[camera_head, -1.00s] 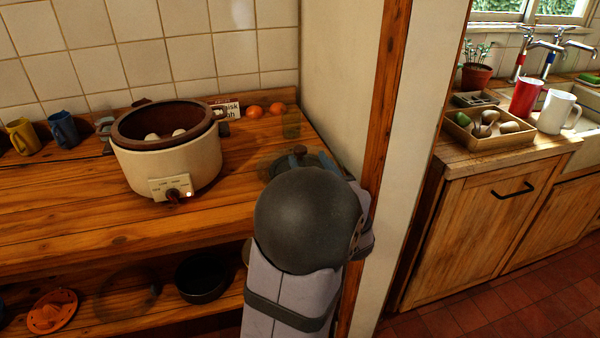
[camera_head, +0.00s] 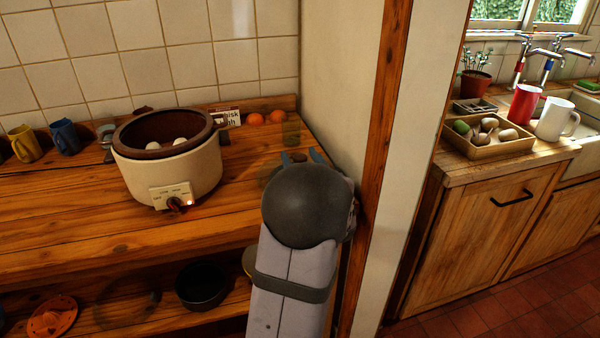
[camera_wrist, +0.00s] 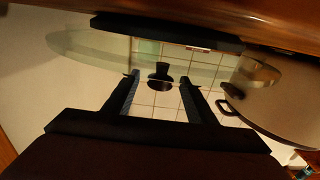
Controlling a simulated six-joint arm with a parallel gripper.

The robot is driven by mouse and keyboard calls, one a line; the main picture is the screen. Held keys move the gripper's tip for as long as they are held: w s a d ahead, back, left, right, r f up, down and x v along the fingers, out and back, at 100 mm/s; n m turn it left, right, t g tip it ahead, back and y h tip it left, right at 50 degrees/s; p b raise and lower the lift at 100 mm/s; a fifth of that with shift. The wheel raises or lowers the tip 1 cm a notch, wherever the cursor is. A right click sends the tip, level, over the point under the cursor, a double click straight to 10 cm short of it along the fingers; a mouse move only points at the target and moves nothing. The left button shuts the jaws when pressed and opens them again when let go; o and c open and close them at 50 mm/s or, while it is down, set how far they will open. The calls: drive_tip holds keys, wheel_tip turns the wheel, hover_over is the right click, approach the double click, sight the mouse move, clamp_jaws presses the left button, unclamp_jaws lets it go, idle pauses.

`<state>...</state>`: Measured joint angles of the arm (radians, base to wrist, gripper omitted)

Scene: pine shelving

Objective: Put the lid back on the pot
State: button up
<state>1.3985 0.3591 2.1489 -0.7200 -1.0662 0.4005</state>
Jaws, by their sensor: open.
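The pot (camera_head: 165,170) is a cream slow cooker with a brown inner bowl, standing uncovered on the wooden counter, with pale round things inside. Its side and a dark handle show at the right of the wrist view (camera_wrist: 280,108). The glass lid (camera_wrist: 90,52) spans the wrist view, with its black knob (camera_wrist: 160,73) in the middle. In the head view the lid is mostly hidden behind my arm; only a faint edge shows. My gripper (camera_head: 301,157) is open at the counter's right end. In the wrist view its two fingers lie either side of the knob's line, apart from it.
A wall with a wooden post (camera_head: 378,150) closes the counter's right side. Mugs (camera_head: 65,138) stand left of the pot. A dark bowl (camera_head: 203,285) sits on the shelf below.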

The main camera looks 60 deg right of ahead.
drive_tip(key=shift+w+d, duration=0.2)
drive_tip(key=shift+c, duration=0.2)
clamp_jaws()
drive_tip(key=shift+r, duration=0.1)
drive_tip(key=shift+r, duration=0.15)
